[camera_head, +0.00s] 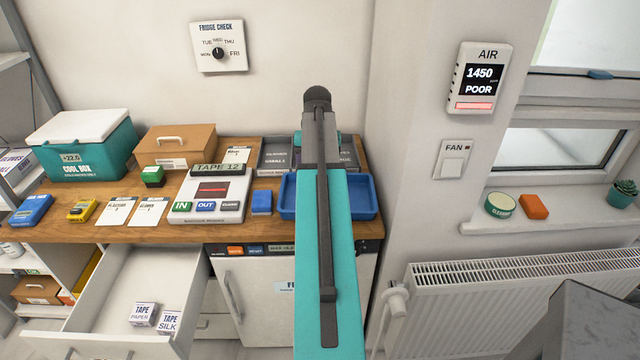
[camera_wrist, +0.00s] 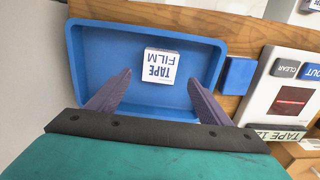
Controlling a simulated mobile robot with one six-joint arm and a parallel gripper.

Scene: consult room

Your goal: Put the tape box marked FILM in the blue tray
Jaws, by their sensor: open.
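The white tape box marked FILM (camera_wrist: 162,66) lies inside the blue tray (camera_wrist: 84,34), on its floor, in the wrist view. My gripper (camera_wrist: 162,82) is open above the tray, its two dark fingers apart on either side of the box's near side, and nothing is between them that I can see held. In the head view the blue tray (camera_head: 362,207) stands on the wooden counter, partly hidden behind my arm. The FILM box and my gripper's fingertips are hidden by my arm there.
An open drawer (camera_head: 120,285) below holds boxes marked PAPER (camera_head: 143,314) and SILK (camera_head: 169,322). A blue block (camera_head: 261,202) and the TAPE 12 panel (camera_head: 213,199) stand left of the tray. A wall (camera_head: 410,140) rises close on the right.

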